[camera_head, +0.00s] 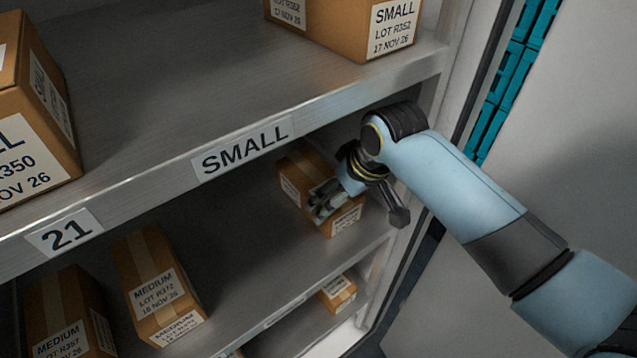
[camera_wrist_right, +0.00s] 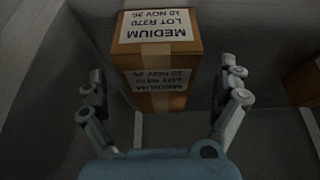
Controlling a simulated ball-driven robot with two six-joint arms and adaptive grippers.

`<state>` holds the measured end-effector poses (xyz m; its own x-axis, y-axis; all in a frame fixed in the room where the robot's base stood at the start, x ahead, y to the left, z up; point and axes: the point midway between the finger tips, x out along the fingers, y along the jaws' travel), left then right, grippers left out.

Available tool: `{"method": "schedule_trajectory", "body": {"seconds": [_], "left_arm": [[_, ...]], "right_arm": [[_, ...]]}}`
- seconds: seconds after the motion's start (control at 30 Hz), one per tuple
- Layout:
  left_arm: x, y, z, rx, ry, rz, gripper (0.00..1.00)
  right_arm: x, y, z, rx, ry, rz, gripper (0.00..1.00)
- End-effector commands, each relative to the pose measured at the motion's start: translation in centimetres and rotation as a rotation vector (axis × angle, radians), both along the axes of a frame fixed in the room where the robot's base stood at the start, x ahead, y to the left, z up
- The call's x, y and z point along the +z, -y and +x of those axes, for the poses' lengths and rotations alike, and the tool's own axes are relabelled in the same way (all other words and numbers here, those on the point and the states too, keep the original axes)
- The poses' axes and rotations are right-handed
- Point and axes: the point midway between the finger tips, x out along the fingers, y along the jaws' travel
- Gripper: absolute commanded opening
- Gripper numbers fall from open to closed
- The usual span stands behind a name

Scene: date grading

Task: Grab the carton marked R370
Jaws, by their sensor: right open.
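The carton marked R370 (camera_wrist_right: 159,60) shows in the right wrist view, with its labels upside down, reading MEDIUM, LOT R370, 10 NOV 26. In the head view the carton (camera_head: 291,168) stands on the shelf below the SMALL sign, partly covered by my right gripper (camera_head: 328,200). In the wrist view my right gripper (camera_wrist_right: 165,100) is open, with one finger to each side of the carton's near end. I cannot tell whether the fingers touch it. My left gripper is out of both views.
On the same shelf stand the R372 carton (camera_head: 152,272) and the R357 carton (camera_head: 66,310). A smaller carton (camera_head: 338,293) sits on a lower shelf. The upper shelf's front edge (camera_head: 150,190) runs above my right gripper. The upper shelf holds R350 (camera_head: 33,120) and R352 (camera_head: 345,30) cartons.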

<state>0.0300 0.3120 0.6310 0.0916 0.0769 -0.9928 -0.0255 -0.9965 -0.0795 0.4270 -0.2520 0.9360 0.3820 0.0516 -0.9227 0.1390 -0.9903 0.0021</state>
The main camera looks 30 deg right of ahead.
Motion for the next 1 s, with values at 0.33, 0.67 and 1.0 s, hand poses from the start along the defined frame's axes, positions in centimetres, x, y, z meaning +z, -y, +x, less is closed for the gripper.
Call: {"method": "schedule_trajectory", "body": {"seconds": [0.33,0.67,1.0], "left_arm": [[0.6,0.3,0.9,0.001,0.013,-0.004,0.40],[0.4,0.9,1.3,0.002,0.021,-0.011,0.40],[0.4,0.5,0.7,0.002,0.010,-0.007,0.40]], "right_arm": [[0.1,-0.5,3.8,-0.001,0.002,0.001,1.00],[-2.5,-0.9,7.0,0.000,0.000,-0.001,1.00],[-2.7,-1.0,7.1,0.000,0.001,-0.001,0.92]]}}
